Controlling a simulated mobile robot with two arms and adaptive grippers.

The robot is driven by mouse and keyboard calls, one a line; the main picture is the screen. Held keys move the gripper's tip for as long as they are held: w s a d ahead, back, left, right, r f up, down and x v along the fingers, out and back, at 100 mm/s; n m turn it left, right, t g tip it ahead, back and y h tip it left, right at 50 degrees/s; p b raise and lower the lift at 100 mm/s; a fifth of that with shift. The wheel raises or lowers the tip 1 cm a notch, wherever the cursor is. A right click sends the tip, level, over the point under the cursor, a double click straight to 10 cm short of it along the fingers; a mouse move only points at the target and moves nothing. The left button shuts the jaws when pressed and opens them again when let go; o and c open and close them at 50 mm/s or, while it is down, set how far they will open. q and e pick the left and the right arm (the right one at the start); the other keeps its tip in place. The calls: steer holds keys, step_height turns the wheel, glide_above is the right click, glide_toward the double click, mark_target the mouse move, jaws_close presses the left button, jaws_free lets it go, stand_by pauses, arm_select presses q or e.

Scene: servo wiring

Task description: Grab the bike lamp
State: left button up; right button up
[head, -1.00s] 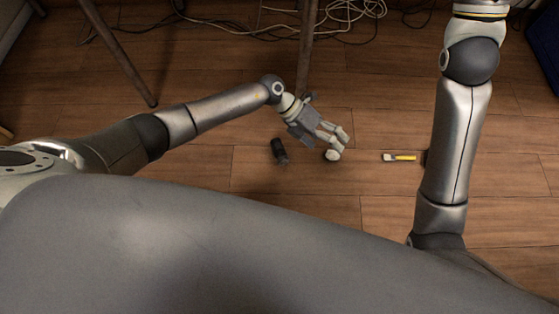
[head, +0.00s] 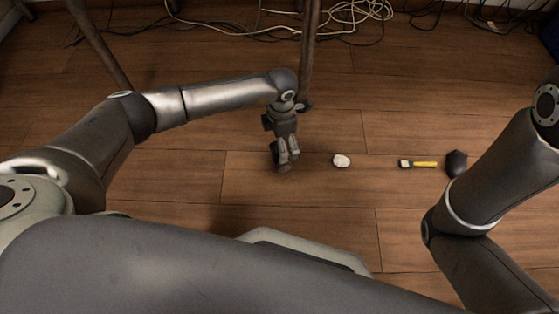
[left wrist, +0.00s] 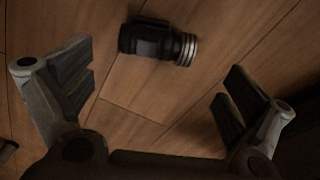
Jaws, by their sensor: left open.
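The bike lamp is a black cylinder with a ribbed silver-grey end. In the left wrist view the lamp (left wrist: 158,43) lies on its side on the wooden floor, between and beyond the fingertips, not touched by them. In the head view it is mostly hidden behind my left gripper (head: 285,160), which points down over its spot. The left wrist view shows that gripper (left wrist: 158,90) with its fingers wide apart and nothing between them. My right arm shows at the right of the head view, but its gripper is out of the picture.
A small white lump (head: 341,161), a yellow-handled tool (head: 420,164) and a dark angular object (head: 456,163) lie in a row to the right. A table leg (head: 309,50) stands behind my left wrist. Pale cables (head: 345,14) lie at the back. The front floor is clear.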

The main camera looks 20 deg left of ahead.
mark_target(286, 167)
arm_select(q)
step_height(286, 167, down, 4)
steer(key=shift+r+b, duration=0.1)
steer(key=shift+b, duration=0.85)
steer(key=f+b, duration=0.5)
steer(key=shift+a+f, duration=0.1)
steer(key=shift+a, duration=0.2)
steer(key=c, duration=0.9)
steer(key=shift+c, duration=0.2)
